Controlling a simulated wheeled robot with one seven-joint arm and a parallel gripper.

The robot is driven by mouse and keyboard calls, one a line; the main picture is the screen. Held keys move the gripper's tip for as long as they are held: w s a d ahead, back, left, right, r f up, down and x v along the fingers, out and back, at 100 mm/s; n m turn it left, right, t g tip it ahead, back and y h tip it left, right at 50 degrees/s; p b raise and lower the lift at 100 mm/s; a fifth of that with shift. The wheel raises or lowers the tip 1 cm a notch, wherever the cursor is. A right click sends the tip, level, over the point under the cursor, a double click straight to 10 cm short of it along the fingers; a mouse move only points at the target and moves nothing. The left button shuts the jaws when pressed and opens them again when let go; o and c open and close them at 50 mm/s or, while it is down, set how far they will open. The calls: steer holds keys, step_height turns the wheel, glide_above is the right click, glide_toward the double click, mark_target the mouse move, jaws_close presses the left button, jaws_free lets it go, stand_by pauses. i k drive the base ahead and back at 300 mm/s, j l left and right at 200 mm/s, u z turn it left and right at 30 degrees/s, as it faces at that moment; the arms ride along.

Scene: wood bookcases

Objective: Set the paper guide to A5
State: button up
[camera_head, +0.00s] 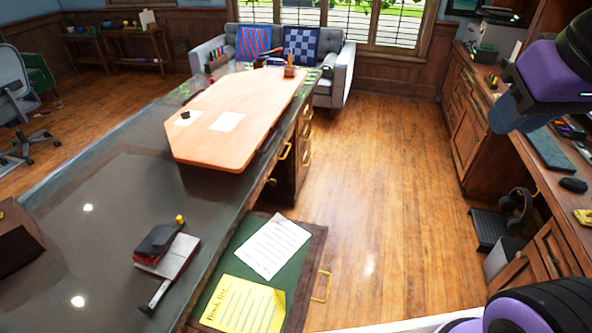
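A hole punch (168,254) with a dark top and a red and pale base sits on the dark desk at the lower left. A thin bar that looks like its paper guide (160,292) sticks out from it toward the bottom of the picture, with a dark end. The size marks on it are too small to read, so I cannot tell its setting. Purple and black links of my arm show at the right edge, well away from the punch. My gripper's fingertips are not in view.
The dark desk (110,205) carries a pale wooden board (240,110) with a sheet on it. An open drawer (310,270) with a white sheet (272,246) and a yellow sheet (243,305) juts out beside the punch. The wooden floor (380,180) is clear.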

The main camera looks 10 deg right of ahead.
mark_target(147, 310)
steer(key=u, duration=1.35)
